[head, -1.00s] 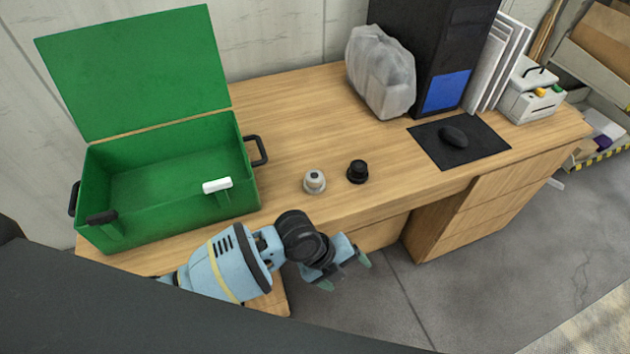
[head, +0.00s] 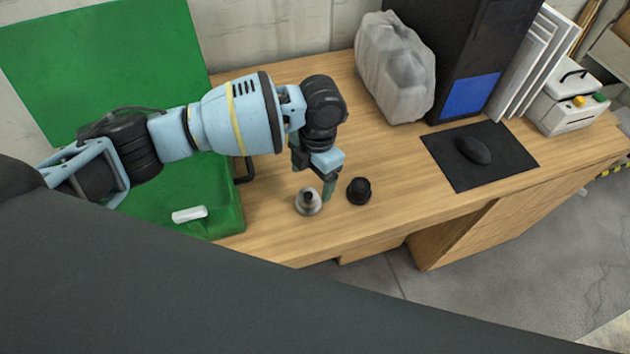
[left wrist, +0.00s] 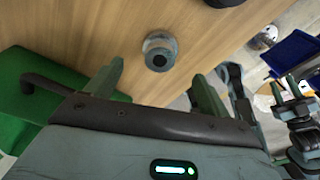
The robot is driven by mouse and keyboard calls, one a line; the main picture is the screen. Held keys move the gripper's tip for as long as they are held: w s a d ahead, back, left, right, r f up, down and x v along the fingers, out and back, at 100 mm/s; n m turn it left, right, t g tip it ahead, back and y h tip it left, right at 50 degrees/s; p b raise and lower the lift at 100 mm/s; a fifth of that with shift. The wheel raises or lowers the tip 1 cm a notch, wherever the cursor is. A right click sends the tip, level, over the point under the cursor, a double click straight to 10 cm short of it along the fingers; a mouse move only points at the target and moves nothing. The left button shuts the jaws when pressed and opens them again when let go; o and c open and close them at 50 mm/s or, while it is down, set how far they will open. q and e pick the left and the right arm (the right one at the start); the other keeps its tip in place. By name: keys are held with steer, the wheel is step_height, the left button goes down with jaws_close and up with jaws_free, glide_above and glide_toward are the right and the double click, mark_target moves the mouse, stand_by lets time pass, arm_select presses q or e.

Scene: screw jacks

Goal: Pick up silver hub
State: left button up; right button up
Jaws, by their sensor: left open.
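The silver hub (head: 308,203) stands on the wooden desk near its front edge. My left gripper (head: 313,180) is open and empty, pointing down just above and beside the hub. In the left wrist view the hub (left wrist: 159,52) lies ahead of the two spread fingertips (left wrist: 160,70), roughly centred between them and not gripped. What seems to be my right gripper (left wrist: 286,92) shows small at the right edge of the left wrist view; its jaws are unclear.
A black knob-like part (head: 359,190) stands close to the right of the hub. The open green box (head: 225,200) is at the left, partly behind my arm. A wrapped grey bundle (head: 395,65), black computer tower (head: 455,50) and mouse mat (head: 500,172) stand further right.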

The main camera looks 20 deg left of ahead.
mark_target(308, 195)
arm_select(q)
steer(key=shift+w, duration=0.15)
steer(key=shift+s+f, duration=0.15)
steer(key=shift+s, duration=0.1)
steer(key=shift+s+a+f, duration=0.1)
steer(key=shift+s+f, duration=0.05)
steer(key=shift+f, duration=0.15)
steer(key=shift+s+f, duration=0.1)
steer(key=shift+f, duration=0.85)
steer(key=f, duration=0.5)
steer(key=shift+s+a, duration=0.15)
steer(key=shift+a, duration=0.1)
arm_select(e)
steer(key=shift+s, duration=0.55)
